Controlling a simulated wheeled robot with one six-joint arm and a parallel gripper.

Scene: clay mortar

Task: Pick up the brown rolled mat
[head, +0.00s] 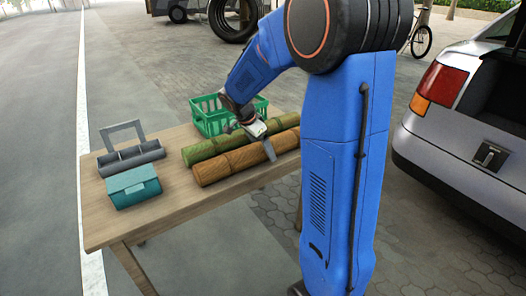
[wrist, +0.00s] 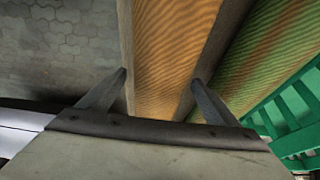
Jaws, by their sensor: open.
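The brown rolled mat (head: 235,162) lies along the near side of the wooden table, parallel to the green rolled mat (head: 205,150) behind it. My gripper (head: 265,147) is above the right part of the brown mat, pointing down, with one finger showing at the mat's near side. In the wrist view, the open fingers of my gripper (wrist: 159,77) appear on either side of the brown mat (wrist: 168,50). The right finger is by the narrow gap towards the green mat (wrist: 262,60). I cannot tell whether either finger touches the brown mat.
A green basket (head: 208,116) stands behind the mats. A grey caddy (head: 133,158) and a teal box (head: 133,187) sit on the left of the wooden table (head: 187,209). A silver car (head: 440,140) is parked at the right.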

